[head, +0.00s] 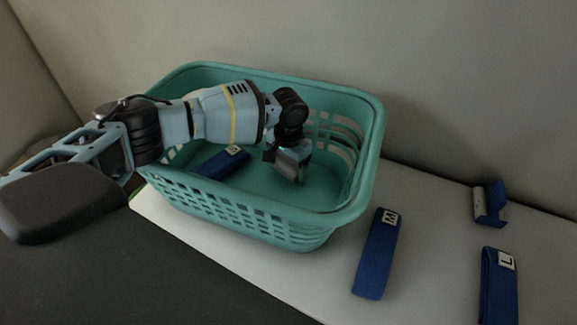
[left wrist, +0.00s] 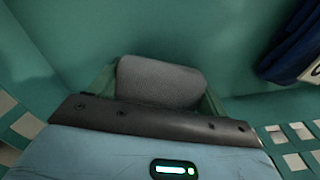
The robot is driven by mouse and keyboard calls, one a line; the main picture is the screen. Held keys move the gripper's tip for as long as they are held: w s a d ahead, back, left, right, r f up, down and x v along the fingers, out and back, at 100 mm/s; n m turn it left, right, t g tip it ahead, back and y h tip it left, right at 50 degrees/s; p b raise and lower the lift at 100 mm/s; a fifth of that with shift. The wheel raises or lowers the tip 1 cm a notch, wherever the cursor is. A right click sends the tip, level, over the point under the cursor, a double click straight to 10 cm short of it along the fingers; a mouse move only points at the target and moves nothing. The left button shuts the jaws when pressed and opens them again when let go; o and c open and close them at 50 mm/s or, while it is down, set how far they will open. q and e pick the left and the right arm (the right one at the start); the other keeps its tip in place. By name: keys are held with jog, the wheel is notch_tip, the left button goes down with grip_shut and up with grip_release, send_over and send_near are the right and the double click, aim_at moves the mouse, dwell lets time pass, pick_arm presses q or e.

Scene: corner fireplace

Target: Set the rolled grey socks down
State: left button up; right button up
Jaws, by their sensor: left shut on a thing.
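My left gripper (head: 289,168) reaches down inside the teal laundry basket (head: 345,215), near its right half. It is shut on the rolled grey socks, which show as a rounded grey bundle (left wrist: 160,82) between the fingers in the left wrist view. The teal basket floor lies beyond the bundle. I cannot tell whether the socks touch that floor. In the head view the gripper mostly hides them. My right gripper is not in view.
A blue labelled piece (head: 220,162) lies in the basket to the left of the gripper, and shows at the right in the left wrist view (left wrist: 298,45). Outside, on the pale surface (head: 430,235), are blue strips marked M (head: 376,262) and L (head: 498,290), and a blue bracket-like piece (head: 489,205).

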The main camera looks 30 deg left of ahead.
pick_arm(q)
jog(key=o, duration=1)
jog(key=shift+c, duration=0.2)
notch_tip(320, 180, up, 12)
jog(key=shift+r+p, duration=0.15)
jog(key=shift+p, duration=0.4)
